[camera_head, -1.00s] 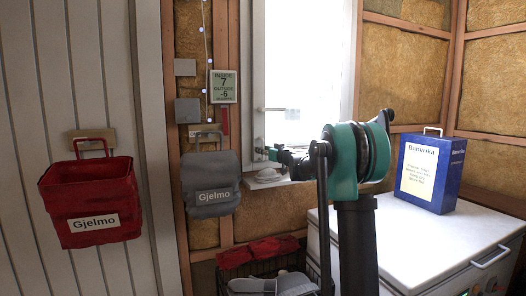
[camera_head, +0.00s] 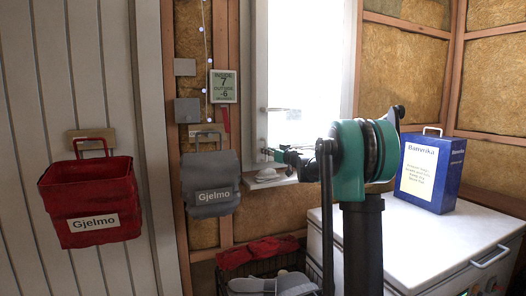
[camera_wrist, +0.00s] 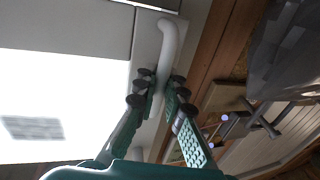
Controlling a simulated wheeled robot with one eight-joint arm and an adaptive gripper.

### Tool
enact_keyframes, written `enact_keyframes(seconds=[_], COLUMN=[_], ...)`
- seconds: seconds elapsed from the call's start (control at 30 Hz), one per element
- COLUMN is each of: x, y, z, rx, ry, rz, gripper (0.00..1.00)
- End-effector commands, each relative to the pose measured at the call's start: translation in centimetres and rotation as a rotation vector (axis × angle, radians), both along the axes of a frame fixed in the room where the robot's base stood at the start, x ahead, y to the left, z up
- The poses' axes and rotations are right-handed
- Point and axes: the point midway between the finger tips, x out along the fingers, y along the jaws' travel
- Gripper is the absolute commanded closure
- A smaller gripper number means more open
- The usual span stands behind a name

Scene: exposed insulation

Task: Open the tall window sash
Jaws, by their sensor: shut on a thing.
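The tall window sash (camera_head: 260,70) has a white frame around a bright pane in the head view. Its frame and pane also show in the wrist view (camera_wrist: 88,25). A white bent handle (camera_wrist: 168,45) is on the frame beside the pane. My gripper (camera_wrist: 160,84) has its fingers on both sides of the handle's straight part and is shut on it. In the head view my gripper (camera_head: 270,153) is small at the lower left of the window, in front of the sash frame. I cannot tell whether the sash stands ajar.
A grey bag (camera_head: 211,180) hangs left of the window, and a red bag (camera_head: 88,205) hangs farther left. A wire basket (camera_head: 262,268) with red and grey items stands below. A white chest (camera_head: 440,235) with a blue box (camera_head: 430,172) is on the right.

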Motion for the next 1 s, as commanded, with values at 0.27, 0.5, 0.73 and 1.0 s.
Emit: enact_keyframes(seconds=[0.27, 0.5, 0.73, 1.0], x=[-6.9, -12.0, -16.0, -17.5], y=[-4.8, -8.8, -12.7, -14.1], z=[0.0, 0.0, 0.1, 0.1], rx=[0.0, 0.001, 0.001, 0.002], ry=[0.0, 0.0, -0.001, -0.001], rz=[0.14, 0.26, 0.293, 0.297], gripper=[1.0, 1.0, 1.0, 1.0])
